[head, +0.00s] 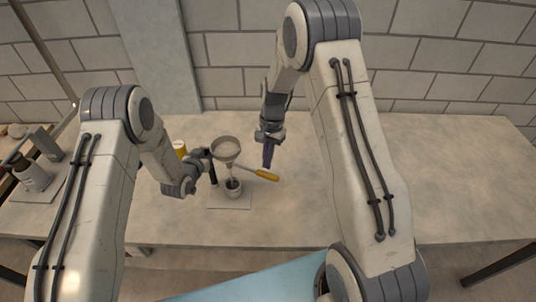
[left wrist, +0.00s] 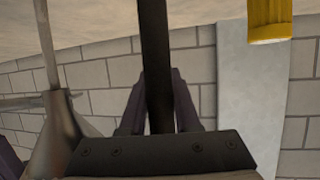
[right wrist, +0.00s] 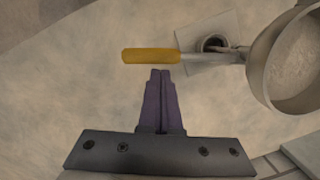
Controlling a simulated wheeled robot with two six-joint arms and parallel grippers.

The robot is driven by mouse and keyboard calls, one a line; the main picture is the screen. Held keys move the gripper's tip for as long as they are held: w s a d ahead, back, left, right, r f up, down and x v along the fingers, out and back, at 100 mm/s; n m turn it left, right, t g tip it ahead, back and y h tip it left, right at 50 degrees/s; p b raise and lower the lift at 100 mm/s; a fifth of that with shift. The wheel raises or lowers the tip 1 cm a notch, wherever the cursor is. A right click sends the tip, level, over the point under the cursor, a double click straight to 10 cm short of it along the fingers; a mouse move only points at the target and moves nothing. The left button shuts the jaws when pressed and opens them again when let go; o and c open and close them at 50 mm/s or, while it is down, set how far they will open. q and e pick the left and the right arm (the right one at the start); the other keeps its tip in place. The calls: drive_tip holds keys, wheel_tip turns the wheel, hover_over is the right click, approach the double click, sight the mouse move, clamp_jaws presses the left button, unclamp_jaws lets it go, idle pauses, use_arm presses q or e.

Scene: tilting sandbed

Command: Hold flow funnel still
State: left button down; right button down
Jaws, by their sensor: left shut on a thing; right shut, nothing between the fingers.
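The grey metal flow funnel (head: 226,148) stands mouth up above a small cup (head: 233,188) on a pale square plate (head: 215,204). My left gripper (head: 209,160) is shut on an upright black bar (left wrist: 156,60) just left of the funnel. The funnel's cone also shows in the left wrist view (left wrist: 62,135); how the bar joins it is not visible. My right gripper (head: 267,165) is shut and empty near the handle, which also shows in the right wrist view (right wrist: 150,56); the two appear apart.
A yellow cylinder (head: 180,148) stands behind my left gripper.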

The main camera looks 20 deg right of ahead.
drive_tip(key=w+d+r, duration=0.1)
drive_tip(key=w+r, duration=0.1)
drive_tip(key=r, duration=0.4)
drive_tip(key=w+d+r, duration=0.2)
drive_tip(key=r, duration=0.4)
drive_tip(key=shift+d, duration=0.15)
drive_tip(key=c, duration=0.7)
unclamp_jaws()
drive_tip(key=m+t+y, duration=0.7)
drive_tip(key=m+y, duration=0.6)
drive_tip(key=m, duration=1.2)
approach(256, 171)
drive_tip(key=f+x, duration=0.1)
drive_tip(key=x, duration=0.9)
drive_tip(key=shift+s+a, duration=0.2)
drive_tip(key=shift+s, duration=0.1)
